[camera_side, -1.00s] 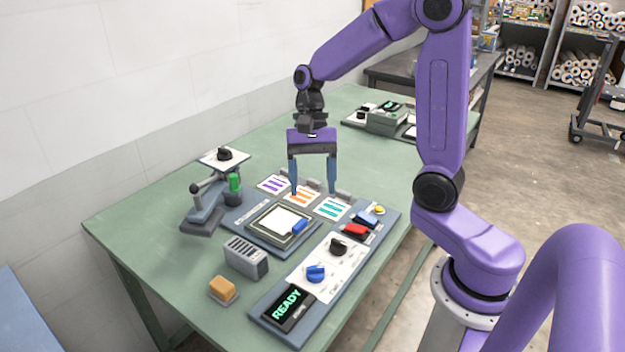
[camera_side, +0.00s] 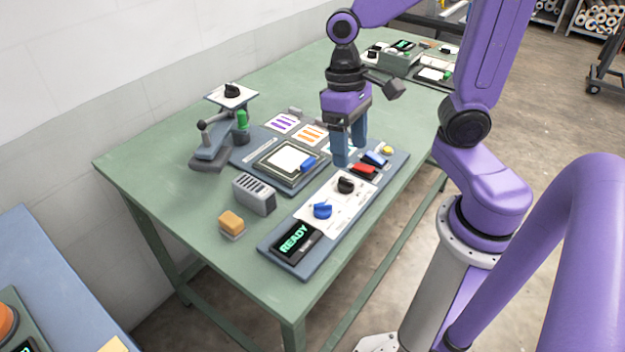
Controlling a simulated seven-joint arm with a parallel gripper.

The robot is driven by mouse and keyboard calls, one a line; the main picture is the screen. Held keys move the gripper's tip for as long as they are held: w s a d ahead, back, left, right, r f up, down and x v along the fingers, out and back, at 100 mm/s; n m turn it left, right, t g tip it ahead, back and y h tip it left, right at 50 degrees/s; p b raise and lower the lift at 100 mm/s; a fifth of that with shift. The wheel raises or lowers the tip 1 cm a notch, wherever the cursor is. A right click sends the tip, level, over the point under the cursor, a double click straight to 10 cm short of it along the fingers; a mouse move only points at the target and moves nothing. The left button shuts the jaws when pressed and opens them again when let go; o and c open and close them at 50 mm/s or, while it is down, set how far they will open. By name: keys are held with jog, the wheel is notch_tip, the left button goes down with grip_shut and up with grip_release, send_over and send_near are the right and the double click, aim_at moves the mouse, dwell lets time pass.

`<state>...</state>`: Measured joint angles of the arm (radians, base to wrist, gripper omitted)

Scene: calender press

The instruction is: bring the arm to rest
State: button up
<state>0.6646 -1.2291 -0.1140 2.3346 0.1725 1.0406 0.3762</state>
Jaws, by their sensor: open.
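My gripper (camera_side: 350,158) hangs from the purple arm with its two blue-grey fingers pointing down and apart. It is open, and I see nothing between the fingers. It appears above the press panel (camera_side: 285,254), close to the red switch (camera_side: 363,169) and the framed plate (camera_side: 290,157) in the picture. How high the fingertips are above the panel I cannot tell. The gripper hides most of the teal-striped card. The panel's display (camera_side: 296,242) reads READY.
On the green table (camera_side: 170,145) stand a lever stand (camera_side: 212,150) at left, a grey slotted block (camera_side: 254,194) and a yellow sponge-like block (camera_side: 231,222). A blue knob (camera_side: 322,210) and a black knob (camera_side: 346,185) rise from the panel. The table's left front is clear.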

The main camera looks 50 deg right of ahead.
jog(key=s+n+t, duration=0.2)
jog(key=s+n, duration=0.7)
jog(key=n, duration=0.2)
jog(key=shift+s+a+f+n, duration=0.15)
jog(key=shift+s+f+n, duration=0.05)
jog(key=shift+s+n, duration=0.1)
jog(key=shift+c, duration=0.3)
dwell(0.9)
